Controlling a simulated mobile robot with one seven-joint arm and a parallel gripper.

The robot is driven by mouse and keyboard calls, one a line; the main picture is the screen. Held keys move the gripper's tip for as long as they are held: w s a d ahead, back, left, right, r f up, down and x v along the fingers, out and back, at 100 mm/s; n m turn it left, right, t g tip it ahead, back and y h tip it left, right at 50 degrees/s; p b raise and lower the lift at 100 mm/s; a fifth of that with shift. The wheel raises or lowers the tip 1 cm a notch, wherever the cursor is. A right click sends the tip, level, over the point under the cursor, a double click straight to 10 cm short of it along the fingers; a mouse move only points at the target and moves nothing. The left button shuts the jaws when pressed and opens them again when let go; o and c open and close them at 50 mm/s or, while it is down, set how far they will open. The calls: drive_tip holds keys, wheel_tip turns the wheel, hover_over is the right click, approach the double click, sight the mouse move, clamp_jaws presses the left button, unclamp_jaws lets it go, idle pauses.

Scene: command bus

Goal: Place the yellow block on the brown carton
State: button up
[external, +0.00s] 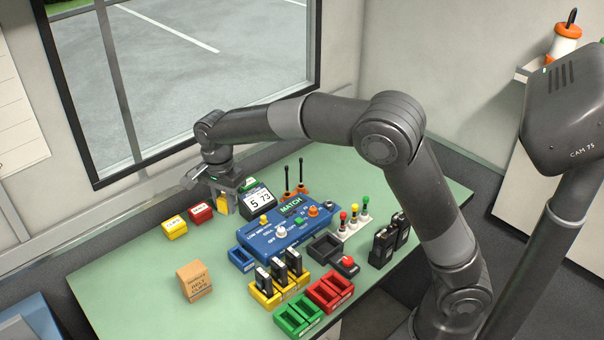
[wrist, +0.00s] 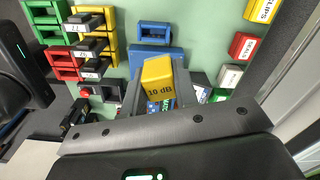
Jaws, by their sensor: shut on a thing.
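In the external view my gripper (external: 225,203) is at the back of the table, left of the small display, with part of the yellow block (external: 222,206) showing between the fingers. The brown carton (external: 194,282) stands upright at the front left of the table, well apart from my gripper. Its top looks bare. The carton is not seen in the wrist view.
A yellow box (external: 174,228) and a red box (external: 201,213) sit left of my gripper. The blue console (external: 285,235) is to its right, with a blue tray (external: 242,259) in front. Yellow trays (external: 264,297) hold black devices. The green table is clear around the carton.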

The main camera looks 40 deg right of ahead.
drive_tip(key=s+a, duration=0.1)
drive_tip(key=a, duration=0.1)
hover_over(196, 266)
drive_tip(key=shift+n, duration=0.3)
wheel_tip(196, 266, down, 7)
drive_tip(key=shift+w+r, duration=0.1)
drive_tip(key=shift+r, duration=0.05)
drive_tip(key=shift+f, duration=2)
drive_tip(key=shift+f, duration=0.1)
drive_tip(key=o, duration=1)
